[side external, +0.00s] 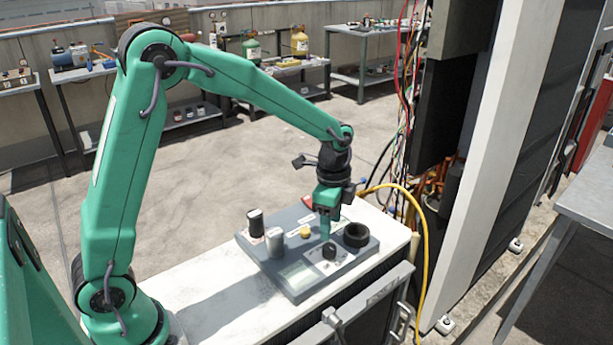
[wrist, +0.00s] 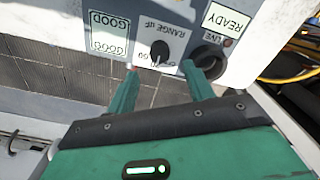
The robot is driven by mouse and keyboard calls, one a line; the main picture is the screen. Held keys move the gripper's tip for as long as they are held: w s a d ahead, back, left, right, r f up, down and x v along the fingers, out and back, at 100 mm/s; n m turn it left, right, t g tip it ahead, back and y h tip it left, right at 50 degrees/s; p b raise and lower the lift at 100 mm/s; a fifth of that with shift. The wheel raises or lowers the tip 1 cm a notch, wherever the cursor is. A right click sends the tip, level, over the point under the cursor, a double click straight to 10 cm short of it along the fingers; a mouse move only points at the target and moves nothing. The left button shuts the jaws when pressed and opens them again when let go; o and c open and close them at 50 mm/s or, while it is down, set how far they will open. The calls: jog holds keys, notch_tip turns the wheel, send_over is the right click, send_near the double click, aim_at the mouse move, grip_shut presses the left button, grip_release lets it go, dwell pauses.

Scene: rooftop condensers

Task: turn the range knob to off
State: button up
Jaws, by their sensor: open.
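The range knob (wrist: 160,49) is a small black knob on the face of a grey tester box (side external: 262,262), beside printed "RANGE uF" lettering in the wrist view. In the side view the knob (side external: 329,254) stands near the box's front edge. My gripper (side external: 325,235) points down over the box, close to the knob. In the wrist view my gripper (wrist: 160,69) is open, with one finger on each side of the knob's line. The knob shows between and just beyond the fingertips, and I see no contact. Its exact pointer setting is too small to read.
A black round socket (side external: 356,235) sits right of the knob. A yellow hose (side external: 425,240) hangs at the right.

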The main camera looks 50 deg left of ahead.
aim_at(330, 247)
jog(key=shift+f, duration=3.55)
jog(key=c, duration=1)
